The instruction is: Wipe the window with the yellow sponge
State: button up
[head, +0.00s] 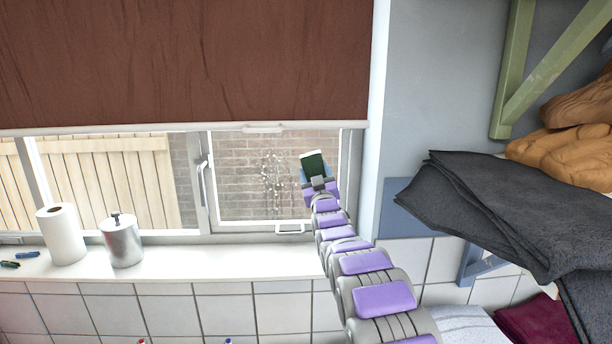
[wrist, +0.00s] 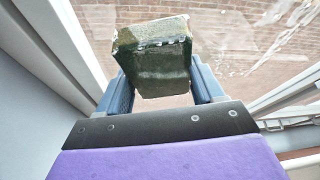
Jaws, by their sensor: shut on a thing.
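The window (head: 238,165) has a white frame and a right-hand pane with whitish spots and streaks (head: 272,178) on its glass. The streaks also show at the upper right in the wrist view (wrist: 265,40). My gripper (head: 316,180) is at the right side of this pane. Its two blue fingers are shut on a dark green block with a pale edge (wrist: 152,58), seemingly the sponge; no yellow shows on it. The block also shows in the head view (head: 314,163). It is in front of the glass near the right frame; I cannot tell whether it touches.
A brown blind (head: 185,60) covers the upper window. On the sill (head: 200,263) stand a paper roll (head: 61,235) and a metal canister (head: 121,241), both left of my arm. Dark folded cloth (head: 510,205) and a green bracket (head: 515,70) are at the right.

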jog(key=shift+w+d, duration=0.1)
jog(key=shift+d, duration=0.25)
jog(key=shift+a, duration=0.15)
jog(key=shift+a+b, duration=0.55)
jog(key=shift+a, duration=2.5)
jog(key=shift+a+p, duration=1.25)
jog(key=shift+a, duration=1.7)
jog(key=shift+d, duration=0.1)
